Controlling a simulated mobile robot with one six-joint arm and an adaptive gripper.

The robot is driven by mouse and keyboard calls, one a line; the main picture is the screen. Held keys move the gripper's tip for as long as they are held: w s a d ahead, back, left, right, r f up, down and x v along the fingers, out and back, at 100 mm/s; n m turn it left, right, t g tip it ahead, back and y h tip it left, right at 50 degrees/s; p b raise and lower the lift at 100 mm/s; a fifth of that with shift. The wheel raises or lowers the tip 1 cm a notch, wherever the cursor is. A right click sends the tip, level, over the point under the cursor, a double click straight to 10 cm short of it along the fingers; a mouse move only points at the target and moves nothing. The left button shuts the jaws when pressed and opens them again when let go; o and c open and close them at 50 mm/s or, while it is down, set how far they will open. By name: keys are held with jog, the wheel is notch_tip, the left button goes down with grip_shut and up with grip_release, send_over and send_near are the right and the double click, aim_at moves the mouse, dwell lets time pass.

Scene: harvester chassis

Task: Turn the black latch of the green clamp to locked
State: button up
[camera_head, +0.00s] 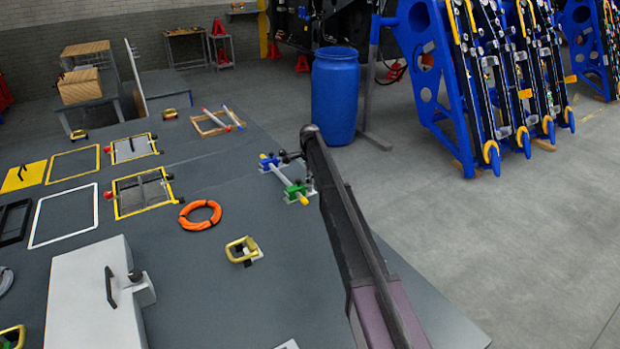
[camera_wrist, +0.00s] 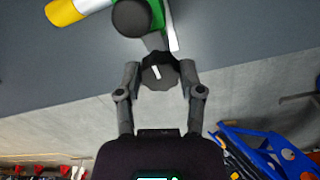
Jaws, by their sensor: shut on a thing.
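The green clamp (camera_head: 296,191) sits on the grey table near its right edge, around a white rod with a yellow end (camera_head: 303,200). In the wrist view part of the green clamp (camera_wrist: 157,12) shows at the top, partly hidden by a round black knob (camera_wrist: 131,18). The black latch (camera_wrist: 160,73) has a dark faceted end with a white mark. My gripper (camera_wrist: 160,82) is shut on this latch end, one finger on each side. In the head view my arm comes from the lower right and my gripper is small beside the clamp.
A blue clamp (camera_head: 268,161) holds the rod's other end. An orange ring (camera_head: 200,215) and a yellow-handled part (camera_head: 242,250) lie on the table to the left. A blue barrel (camera_head: 335,95) stands on the floor beyond the table. Open floor lies to the right.

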dwell(0.5)
jog(key=o, duration=0.9)
jog(key=shift+n, duration=0.3)
